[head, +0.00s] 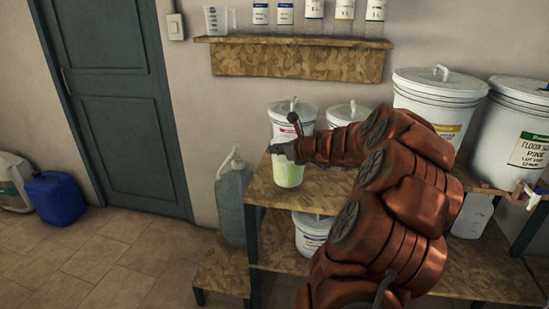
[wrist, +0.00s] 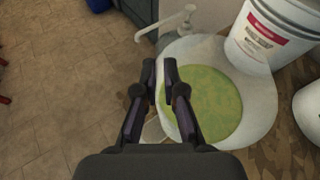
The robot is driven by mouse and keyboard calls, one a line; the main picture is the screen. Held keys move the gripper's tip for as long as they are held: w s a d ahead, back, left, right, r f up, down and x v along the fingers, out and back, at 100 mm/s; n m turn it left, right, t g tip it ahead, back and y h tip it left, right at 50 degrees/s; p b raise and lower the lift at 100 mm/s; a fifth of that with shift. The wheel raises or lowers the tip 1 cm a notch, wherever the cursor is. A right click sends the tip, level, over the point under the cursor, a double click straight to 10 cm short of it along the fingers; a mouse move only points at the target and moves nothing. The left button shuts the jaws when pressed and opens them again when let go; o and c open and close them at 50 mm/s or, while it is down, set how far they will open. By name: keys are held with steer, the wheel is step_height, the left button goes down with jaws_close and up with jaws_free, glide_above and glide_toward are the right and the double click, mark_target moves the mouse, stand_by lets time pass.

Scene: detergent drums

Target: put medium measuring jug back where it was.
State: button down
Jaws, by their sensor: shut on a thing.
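A translucent measuring jug (head: 289,173) with green liquid is at the left end of the wooden bench, in front of a lidded white drum (head: 294,112). In the wrist view I look down into the jug (wrist: 259,107), with its green contents showing. My gripper (head: 284,150) is shut on the jug at its left side, and the gripper fingers (wrist: 159,66) also show in the wrist view. The exact grip point is partly hidden by the fingers. I cannot tell whether the jug's base touches the bench. Another clear jug (head: 216,20) stands on the wall shelf.
The bench (head: 262,187) holds more lidded drums, including a large one (head: 437,103) to the right. A grey jug with a pump (head: 232,200) stands left of the bench on a low step (head: 221,276). The wall shelf (head: 297,62) holds several labelled bottles. A blue canister (head: 55,198) is on the floor.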

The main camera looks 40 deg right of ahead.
steer(key=shift+w+r, duration=0.1)
steer(key=shift+w, duration=0.25)
steer(key=shift+w+d+f, duration=0.1)
steer(key=shift+w+f, duration=0.15)
steer(key=shift+s+f+b, duration=0.1)
steer(key=shift+f+b, duration=0.2)
steer(key=shift+f, duration=1.35)
steer(key=c, duration=1.3)
jaws_free()
steer(key=shift+o, duration=0.2)
steer(key=v, duration=1.2)
